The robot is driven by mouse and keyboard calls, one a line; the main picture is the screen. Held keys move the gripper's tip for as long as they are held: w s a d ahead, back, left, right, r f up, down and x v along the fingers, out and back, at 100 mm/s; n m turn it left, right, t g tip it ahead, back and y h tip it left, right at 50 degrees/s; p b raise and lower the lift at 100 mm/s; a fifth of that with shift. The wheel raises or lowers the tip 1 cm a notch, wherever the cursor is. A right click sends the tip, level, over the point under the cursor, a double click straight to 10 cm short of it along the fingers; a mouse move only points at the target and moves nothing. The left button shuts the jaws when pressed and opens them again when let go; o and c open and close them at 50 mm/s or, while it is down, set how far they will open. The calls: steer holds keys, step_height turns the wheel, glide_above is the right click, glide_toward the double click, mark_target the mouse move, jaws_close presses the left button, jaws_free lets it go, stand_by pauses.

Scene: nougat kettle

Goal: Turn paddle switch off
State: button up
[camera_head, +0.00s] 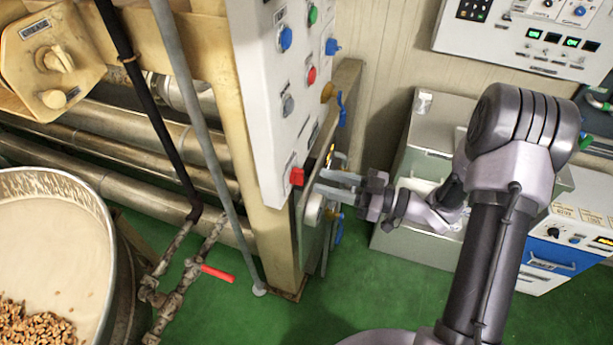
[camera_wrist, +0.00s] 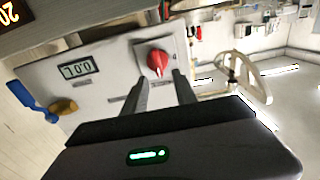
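A red rotary switch (camera_wrist: 157,62) sits on a pale square plate on the white control panel (camera_wrist: 100,85) in the wrist view. I take it to be the paddle switch; its labels are too small to read. In the head view, the red switch (camera_head: 297,176) is at the panel's lower end. My gripper (camera_head: 322,183) is just right of it, its fingers pointing at it. In the wrist view, my gripper (camera_wrist: 160,78) has its two fingers apart, with the switch just beyond the tips. The gripper appears empty, and I cannot tell whether a finger touches the switch.
A small digital display (camera_wrist: 77,67) and a blue-handled valve (camera_wrist: 30,102) are near the switch. A kettle (camera_head: 108,225) with pale mix and nuts stands at the left. A grey steel box (camera_head: 425,145) stands behind my arm. Green floor is clear at front.

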mark_target(298, 177)
steer(key=x, duration=0.5)
steer(key=shift+w+a+b, duration=0.2)
steer(key=shift+a+b, duration=0.05)
steer(key=shift+b, duration=0.15)
jaws_close()
